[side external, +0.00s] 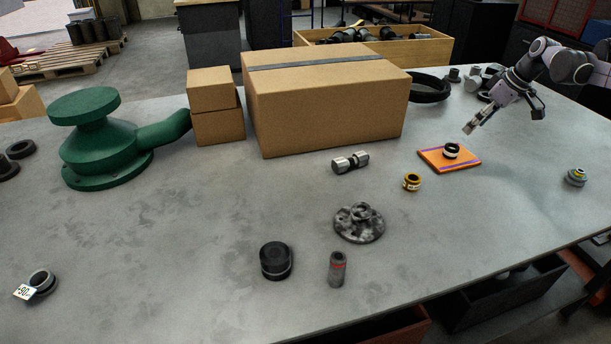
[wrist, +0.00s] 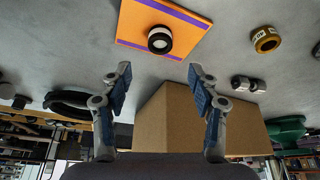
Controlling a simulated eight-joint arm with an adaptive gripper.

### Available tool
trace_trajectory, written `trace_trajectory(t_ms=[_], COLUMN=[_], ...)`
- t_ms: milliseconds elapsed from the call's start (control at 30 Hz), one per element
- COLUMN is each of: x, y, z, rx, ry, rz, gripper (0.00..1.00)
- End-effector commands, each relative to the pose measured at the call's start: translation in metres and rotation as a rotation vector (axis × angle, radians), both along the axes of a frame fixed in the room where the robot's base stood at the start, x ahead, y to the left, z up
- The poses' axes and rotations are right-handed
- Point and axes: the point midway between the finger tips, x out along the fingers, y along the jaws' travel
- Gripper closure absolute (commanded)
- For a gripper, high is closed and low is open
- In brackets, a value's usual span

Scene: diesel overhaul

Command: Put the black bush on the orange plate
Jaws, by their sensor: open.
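The black bush (side external: 451,151), a short black ring with a pale band, sits on the orange plate (side external: 432,161) at the right of the table. In the wrist view, the bush (wrist: 160,40) shows a dark bore and white rim on the orange plate (wrist: 195,42), which has purple stripes. My gripper (side external: 503,121) is open and empty, above and to the right of the plate in the side view. In the wrist view, my gripper (wrist: 159,72) has its fingers spread wide, with the bush beyond the gap between them. They appear apart from the bush.
A gold bush (side external: 412,182) stands just left of the plate, and a metal pin-like part (side external: 350,163) lies farther left. A large cardboard box (side external: 330,105) and a black ring (side external: 430,88) stand behind. The table right of the plate is mostly clear.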

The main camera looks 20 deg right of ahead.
Motion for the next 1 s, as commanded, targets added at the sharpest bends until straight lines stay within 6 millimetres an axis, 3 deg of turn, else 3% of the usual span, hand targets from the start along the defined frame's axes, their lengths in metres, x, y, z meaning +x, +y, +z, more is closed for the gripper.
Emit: trace_trajectory(t_ms=[267,467,733,1000], x=[-0.01,-0.038,-0.108,-0.187], y=[0.001,0.03,0.084,0.126], z=[0.022,0.043,0.066,0.062], rx=[0.0,-0.01,-0.019,-0.012], ry=[-0.001,-0.013,-0.051,-0.105], rz=[-0.004,-0.05,-0.153,-0.248], gripper=[0.39,0.39,0.39,0.39])
